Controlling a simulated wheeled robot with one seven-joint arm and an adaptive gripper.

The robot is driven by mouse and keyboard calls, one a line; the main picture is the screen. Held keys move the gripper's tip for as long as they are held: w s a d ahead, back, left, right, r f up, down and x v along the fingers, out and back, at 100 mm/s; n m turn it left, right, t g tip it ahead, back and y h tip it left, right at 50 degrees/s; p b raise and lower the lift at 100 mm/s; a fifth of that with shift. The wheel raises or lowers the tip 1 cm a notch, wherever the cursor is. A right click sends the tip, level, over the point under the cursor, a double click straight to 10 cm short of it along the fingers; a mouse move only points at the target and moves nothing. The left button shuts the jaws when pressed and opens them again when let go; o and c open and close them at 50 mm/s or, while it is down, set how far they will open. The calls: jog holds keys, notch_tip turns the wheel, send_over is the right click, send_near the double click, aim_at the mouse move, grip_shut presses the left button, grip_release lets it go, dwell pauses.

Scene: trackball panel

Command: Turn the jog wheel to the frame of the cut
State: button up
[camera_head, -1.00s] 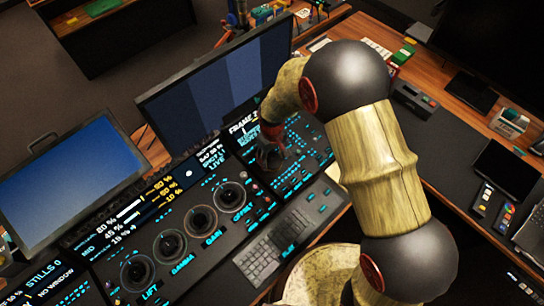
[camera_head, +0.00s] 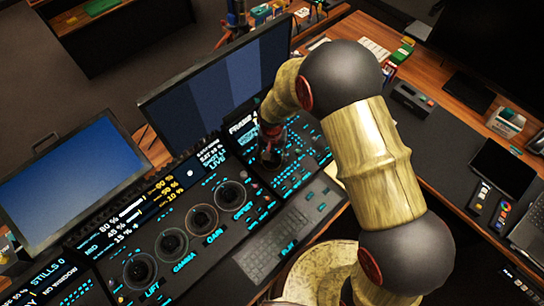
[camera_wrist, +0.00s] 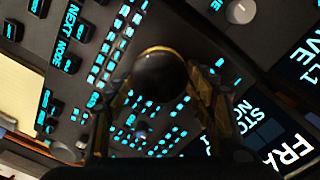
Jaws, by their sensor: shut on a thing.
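The jog wheel (camera_wrist: 160,75) shows in the wrist view as a dark, round, glossy knob on the control panel. My gripper (camera_wrist: 160,92) has one finger on each side of it and is shut on it. In the head view my gripper (camera_head: 270,150) is a small dark shape over the right part of the panel, below the monitor. It hides the wheel there. A readout beginning "FRA" (camera_wrist: 290,148) is at the lower right of the wrist view, cut off at the edge. In the head view the frame readout (camera_head: 241,125) is partly covered by my arm.
Lit keys surround the wheel. Several ringed trackballs (camera_head: 201,218) stand to the left on the panel. A keyboard (camera_head: 273,247) lies in front. The large monitor (camera_head: 215,80) rises close behind my gripper, with a second screen (camera_head: 68,180) at left.

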aim_at(272, 159)
jog(key=shift+m, duration=0.3)
jog(key=o, duration=1.1)
jog(key=shift+c, duration=0.2)
jog(key=shift+o, duration=0.5)
jog(key=shift+r, duration=0.15)
notch_tip(272, 159, up, 12)
